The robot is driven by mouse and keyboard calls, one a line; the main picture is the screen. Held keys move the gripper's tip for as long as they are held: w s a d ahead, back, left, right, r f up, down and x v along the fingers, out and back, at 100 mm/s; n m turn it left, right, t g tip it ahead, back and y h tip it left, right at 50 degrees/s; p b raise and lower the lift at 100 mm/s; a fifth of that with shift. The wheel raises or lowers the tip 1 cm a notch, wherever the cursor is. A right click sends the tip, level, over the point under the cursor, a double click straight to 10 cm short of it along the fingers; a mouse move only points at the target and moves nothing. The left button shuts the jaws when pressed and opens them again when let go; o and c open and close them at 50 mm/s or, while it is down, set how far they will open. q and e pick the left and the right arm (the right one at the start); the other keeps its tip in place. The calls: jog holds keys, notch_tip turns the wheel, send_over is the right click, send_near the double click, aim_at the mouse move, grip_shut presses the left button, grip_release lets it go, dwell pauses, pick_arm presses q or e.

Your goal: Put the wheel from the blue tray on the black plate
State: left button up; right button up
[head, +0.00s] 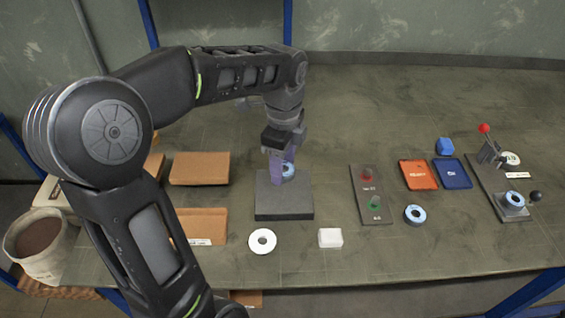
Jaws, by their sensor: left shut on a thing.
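My left gripper (281,172) comes down from above and is shut on a blue-rimmed wheel (289,170). The fingers partly hide the wheel. The wheel is over the back part of the black plate (284,207), a dark square block; I cannot tell whether it touches the plate. The blue tray (453,175) lies flat at the right and looks empty. My right gripper is not in view.
An orange tray (418,175) lies left of the blue tray, with a blue block (445,147) behind. A lever fixture (490,180), button panel (369,190), white disc (262,241) and white box (330,238) stand around.

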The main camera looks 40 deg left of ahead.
aim_at(283, 190)
pick_arm(q)
jog(key=shift+f+b, duration=1.9)
jog(key=shift+f, duration=0.4)
jog(key=shift+f, duration=0.15)
jog(key=shift+f+b, duration=0.4)
jog(key=shift+f, duration=0.1)
jog(key=o, duration=1.5)
